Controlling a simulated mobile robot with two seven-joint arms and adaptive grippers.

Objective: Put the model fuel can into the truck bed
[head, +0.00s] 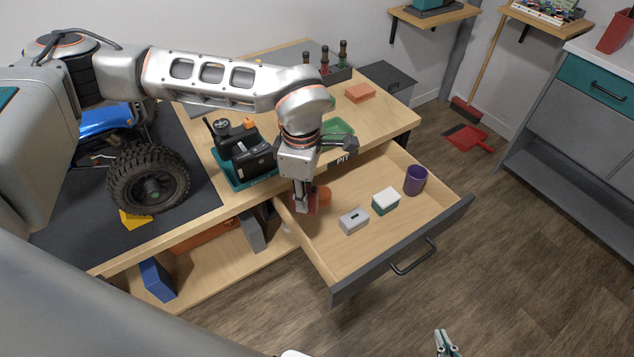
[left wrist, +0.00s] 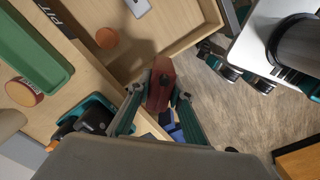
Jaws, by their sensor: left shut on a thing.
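My left gripper (head: 303,205) is shut on a small dark red can, the model fuel can (left wrist: 160,84), and holds it over the left part of the open drawer. In the head view a sliver of the can (head: 314,203) shows beside the fingers. The truck stands on the dark mat at the left, with a blue body (head: 103,119) and a big black tyre (head: 148,179). My left arm hides much of it, and I cannot make out its bed. My right gripper (head: 446,344) shows only its teal tips at the bottom edge, away from the can.
The open drawer (head: 375,250) holds a grey box (head: 354,221), a white-topped green box (head: 385,201), a purple cup (head: 416,180) and an orange round thing (head: 323,195). A black device (head: 246,158) on a teal tray stands on the bench between truck and drawer.

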